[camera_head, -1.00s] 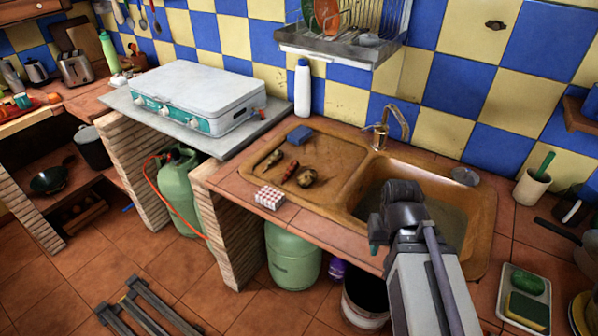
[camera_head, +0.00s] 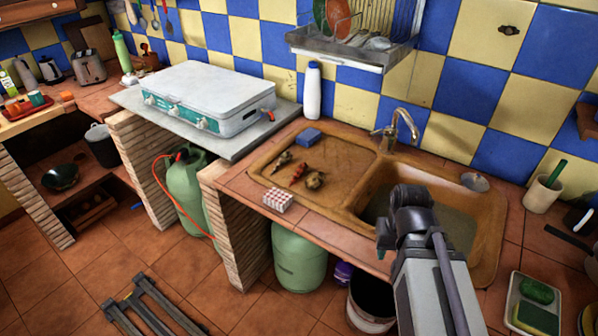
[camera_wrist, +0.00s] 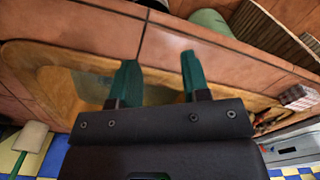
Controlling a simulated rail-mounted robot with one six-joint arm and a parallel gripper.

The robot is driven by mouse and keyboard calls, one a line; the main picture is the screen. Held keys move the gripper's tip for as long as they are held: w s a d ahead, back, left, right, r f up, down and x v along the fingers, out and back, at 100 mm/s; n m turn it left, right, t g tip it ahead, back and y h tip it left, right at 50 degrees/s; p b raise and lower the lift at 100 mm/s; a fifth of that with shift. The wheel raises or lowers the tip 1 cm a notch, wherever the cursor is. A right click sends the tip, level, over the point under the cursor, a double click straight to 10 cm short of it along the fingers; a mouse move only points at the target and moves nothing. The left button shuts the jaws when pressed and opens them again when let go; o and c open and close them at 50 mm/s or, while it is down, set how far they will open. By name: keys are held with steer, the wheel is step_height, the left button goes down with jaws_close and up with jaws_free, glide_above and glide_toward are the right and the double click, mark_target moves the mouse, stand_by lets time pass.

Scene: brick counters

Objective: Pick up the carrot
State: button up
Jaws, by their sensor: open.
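Several small vegetables lie on the drainboard left of the sink basin. The reddish-orange one in the middle (camera_head: 299,173) looks like the carrot, but it is small and I cannot be sure. A dark item (camera_head: 281,162) lies to its left and a rounder brown one (camera_head: 314,180) to its right. My gripper (camera_head: 384,246) is at the front of the basin, right of the vegetables and apart from them. In the wrist view my gripper (camera_wrist: 158,75) shows two green fingers spread apart with nothing between them. The vegetables are partly visible at that view's right edge.
A red-and-white box (camera_head: 278,200) sits on the counter's front edge, and a blue sponge (camera_head: 306,137) on the drainboard behind the vegetables. The tap (camera_head: 400,128) rises behind the basin (camera_head: 490,215). A dish rack (camera_head: 350,55) hangs above. A white bottle (camera_head: 312,92) stands near the wall.

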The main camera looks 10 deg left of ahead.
steer(key=o, duration=0.3)
steer(key=shift+a+r, duration=0.1)
steer(key=shift+a, duration=0.05)
steer(key=w+a+r+n+p, duration=0.1)
steer(key=w+a, duration=0.5)
steer(key=w, duration=0.2)
steer(key=w+a+r+p, duration=0.2)
steer(key=w+a, duration=0.3)
steer(key=w, duration=0.4)
steer(key=m, duration=0.6)
glide_toward(300, 169)
step_height(300, 169, down, 10)
steer(key=b, duration=1.1)
steer(key=shift+f, duration=0.2)
steer(key=shift+r+p, duration=0.25)
steer(key=shift+p, duration=0.05)
steer(key=c, duration=1)
